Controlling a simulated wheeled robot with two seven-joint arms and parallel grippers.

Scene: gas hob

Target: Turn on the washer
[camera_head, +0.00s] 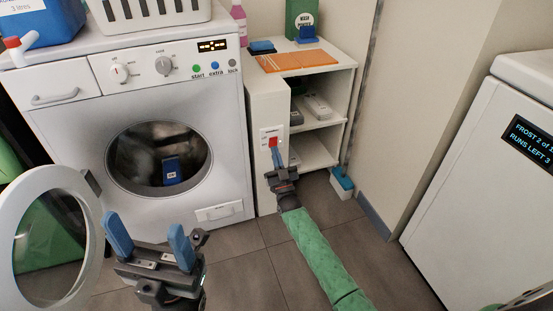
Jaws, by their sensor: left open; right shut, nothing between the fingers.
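The white washer (75,122) stands at the left, with two dials, a green start button (197,69), a blue extra button (214,66) and a grey lock button (232,62). Its display (212,46) shows lit yellowish marks. Its round door (14,210) appears swung open at lower left. A blue object (171,171) with a pale label shows in the drum opening. My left gripper (142,222) is open and empty in front of the washer. My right gripper (276,155) is shut and empty, its tips at a red switch (272,141) on a white wall plate; contact is unclear.
A blue container (38,22) and a white basket (150,18) sit on the washer. A white appliance (455,165) is at right; grey floor lies between.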

